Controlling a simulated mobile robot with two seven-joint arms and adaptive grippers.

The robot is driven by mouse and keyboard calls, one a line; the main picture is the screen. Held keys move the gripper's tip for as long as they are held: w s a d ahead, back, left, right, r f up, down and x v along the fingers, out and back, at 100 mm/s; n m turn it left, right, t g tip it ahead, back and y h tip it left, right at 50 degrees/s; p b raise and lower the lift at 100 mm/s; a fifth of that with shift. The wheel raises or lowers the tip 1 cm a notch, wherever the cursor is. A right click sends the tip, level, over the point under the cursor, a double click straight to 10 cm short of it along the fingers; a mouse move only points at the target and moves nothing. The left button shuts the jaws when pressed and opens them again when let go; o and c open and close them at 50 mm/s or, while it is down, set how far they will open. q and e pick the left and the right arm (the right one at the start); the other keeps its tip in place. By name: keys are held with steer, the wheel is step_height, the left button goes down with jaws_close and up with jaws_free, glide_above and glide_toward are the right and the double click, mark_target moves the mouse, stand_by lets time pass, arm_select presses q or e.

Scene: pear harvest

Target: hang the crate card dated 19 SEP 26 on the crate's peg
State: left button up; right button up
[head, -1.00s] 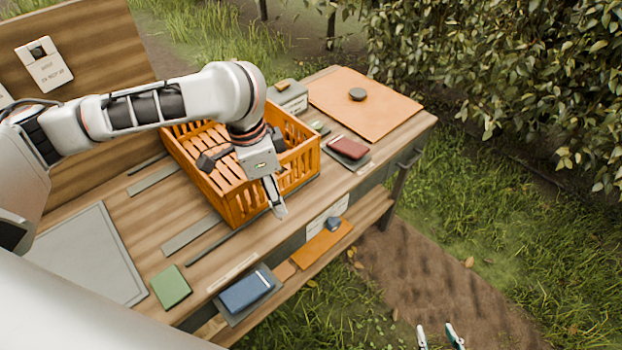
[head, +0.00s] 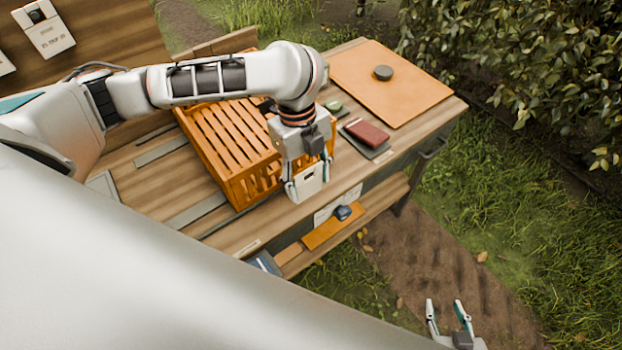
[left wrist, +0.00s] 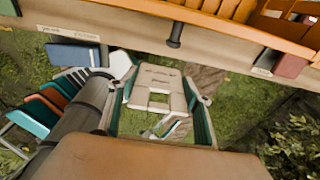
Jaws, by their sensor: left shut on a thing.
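My left gripper (head: 307,188) is shut on a pale crate card (head: 311,179), in front of the crate's near right corner. In the left wrist view the card (left wrist: 160,82) sits between the fingers, with a rectangular opening; its printed lines are too small to read. The orange slatted crate (head: 236,185) stands on the bench, partly behind my arm. In the left wrist view a dark peg (left wrist: 175,36) sticks out beyond the card's far edge, apart from it. I cannot tell what the peg is fixed to. My right gripper (head: 446,306) is open and empty, low over the ground.
Another card (head: 46,32) is on the upright wooden board at upper left. A red book (head: 367,132) and an orange board (head: 400,85) with a dark disc (head: 383,73) lie right of the crate. A dark blue object (head: 343,212) lies on the lower shelf.

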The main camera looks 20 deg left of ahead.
arm_select(q)
steer(key=w+a, duration=0.3)
steer(key=a, duration=0.3)
steer(key=shift+w+a+f, duration=0.2)
steer(key=shift+w+f, duration=0.2)
steer(key=shift+f, duration=0.05)
stand_by(0.4)
steer(key=shift+a, duration=0.1)
stand_by(0.5)
steer(key=o, duration=1)
steer(key=r, duration=0.4)
steer(key=a+r, duration=0.1)
steer(key=r, duration=0.3)
steer(key=w+r, duration=0.1)
steer(key=r, duration=0.3)
steer(key=shift+a, duration=0.2)
steer(key=shift+s+f, duration=0.1)
steer(key=shift+s, duration=0.05)
